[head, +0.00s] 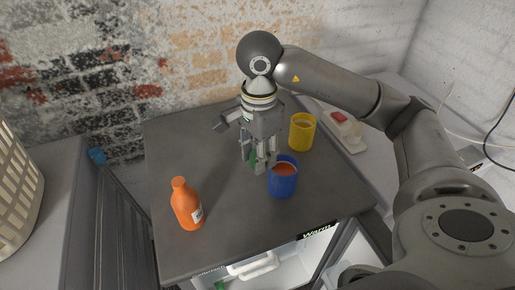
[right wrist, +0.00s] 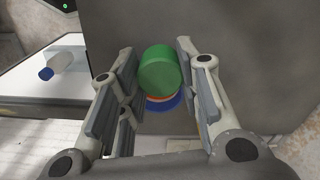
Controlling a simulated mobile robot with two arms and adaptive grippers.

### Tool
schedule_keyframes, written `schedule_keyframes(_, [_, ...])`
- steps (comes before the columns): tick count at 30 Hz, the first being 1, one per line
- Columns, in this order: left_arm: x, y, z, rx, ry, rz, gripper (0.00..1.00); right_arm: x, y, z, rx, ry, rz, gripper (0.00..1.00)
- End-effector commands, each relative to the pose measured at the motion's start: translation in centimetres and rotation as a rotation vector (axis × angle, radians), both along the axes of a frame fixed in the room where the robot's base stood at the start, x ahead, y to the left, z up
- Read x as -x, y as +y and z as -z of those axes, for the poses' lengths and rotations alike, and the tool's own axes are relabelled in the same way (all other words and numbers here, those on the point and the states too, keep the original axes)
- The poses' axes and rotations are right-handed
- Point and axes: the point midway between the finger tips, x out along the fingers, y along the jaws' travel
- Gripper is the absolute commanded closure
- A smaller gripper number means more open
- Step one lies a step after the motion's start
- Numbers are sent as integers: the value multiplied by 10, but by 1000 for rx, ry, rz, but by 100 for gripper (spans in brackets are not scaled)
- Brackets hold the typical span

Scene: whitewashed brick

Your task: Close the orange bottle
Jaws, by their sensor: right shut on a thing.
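The orange bottle (head: 187,204) stands upright at the front left of the dark grey tabletop, with a narrow neck and a white label. My right gripper (head: 258,162) is above the tabletop, to the right of the bottle and apart from it. It is shut on a green round cap-like piece (right wrist: 161,70), mostly hidden by the fingers in the head view (head: 252,157). The blue cup (head: 283,182) is just right of and in front of these fingers. My left gripper is not in view.
The blue cup holds orange-brown contents. A yellow cup (head: 302,133) stands behind it. A white tray (head: 345,132) with a red item lies at the back right. The tabletop (head: 185,150) is clear between bottle and gripper. A brick wall (head: 150,60) stands behind.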

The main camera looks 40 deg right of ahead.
Motion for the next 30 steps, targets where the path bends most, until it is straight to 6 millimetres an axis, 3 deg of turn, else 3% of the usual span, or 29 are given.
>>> schedule_keyframes(6, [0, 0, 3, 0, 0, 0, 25, 12, 8, -7, 0, -2, -1, 78])
schedule_keyframes(24, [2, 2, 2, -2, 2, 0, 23, 13, 9, -8, 0, -1, -3, 78])
schedule_keyframes(30, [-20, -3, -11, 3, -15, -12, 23, 7, 23, -12, -1, -1, -97, 78])
